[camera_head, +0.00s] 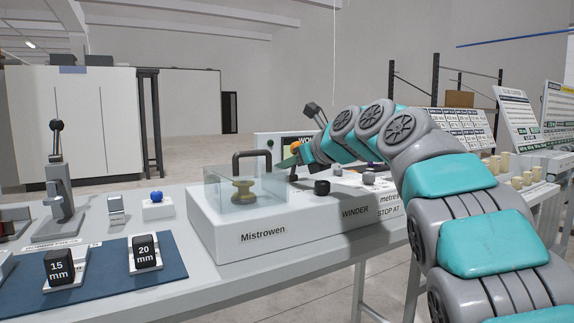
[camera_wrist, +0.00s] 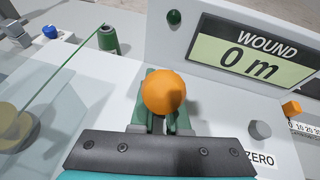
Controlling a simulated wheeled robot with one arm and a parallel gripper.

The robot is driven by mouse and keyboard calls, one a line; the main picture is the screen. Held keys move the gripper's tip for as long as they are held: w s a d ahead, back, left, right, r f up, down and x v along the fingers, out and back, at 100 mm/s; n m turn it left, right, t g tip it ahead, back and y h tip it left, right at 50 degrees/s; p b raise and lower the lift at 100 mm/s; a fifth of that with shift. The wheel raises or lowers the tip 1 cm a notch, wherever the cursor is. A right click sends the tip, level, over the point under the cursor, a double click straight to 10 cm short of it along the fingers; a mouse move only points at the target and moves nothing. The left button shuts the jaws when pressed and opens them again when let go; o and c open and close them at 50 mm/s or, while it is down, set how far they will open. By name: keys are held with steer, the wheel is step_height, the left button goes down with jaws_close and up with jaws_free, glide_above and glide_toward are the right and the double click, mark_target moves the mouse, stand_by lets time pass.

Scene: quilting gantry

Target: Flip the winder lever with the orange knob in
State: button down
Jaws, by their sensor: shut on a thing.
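The orange knob (camera_wrist: 164,92) is in the middle of the wrist view, between the green fingers of my gripper (camera_wrist: 162,118), which is shut on it. The lever under the knob is mostly hidden by the knob and fingers. In the head view my gripper (camera_head: 292,160) reaches down at the back of the white winder (camera_head: 240,238), beside its clear cover (camera_head: 222,187). The winder's display (camera_wrist: 253,53) reads WOUND 0 m.
A brass spool (camera_head: 243,190) sits under the clear cover, which has a dark handle (camera_head: 252,155). A grey knob (camera_wrist: 260,130) stands right of my gripper. Marked blocks (camera_head: 146,252) lie on a blue mat at front left.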

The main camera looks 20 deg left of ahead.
steer(key=shift+r, duration=0.2)
steer(key=shift+r+p, duration=0.45)
steer(key=shift+p, duration=0.05)
steer(key=shift+w+d+y, duration=0.1)
steer(key=shift+y, duration=0.2)
steer(key=shift+w+d+r, duration=0.15)
steer(key=shift+r, duration=0.15)
stand_by(0.5)
steer(key=c, duration=1.2)
jaws_free()
steer(key=shift+d, duration=0.15)
steer(key=shift+o, duration=1.4)
steer(key=shift+f, duration=0.4)
steer(key=shift+v, duration=3.9)
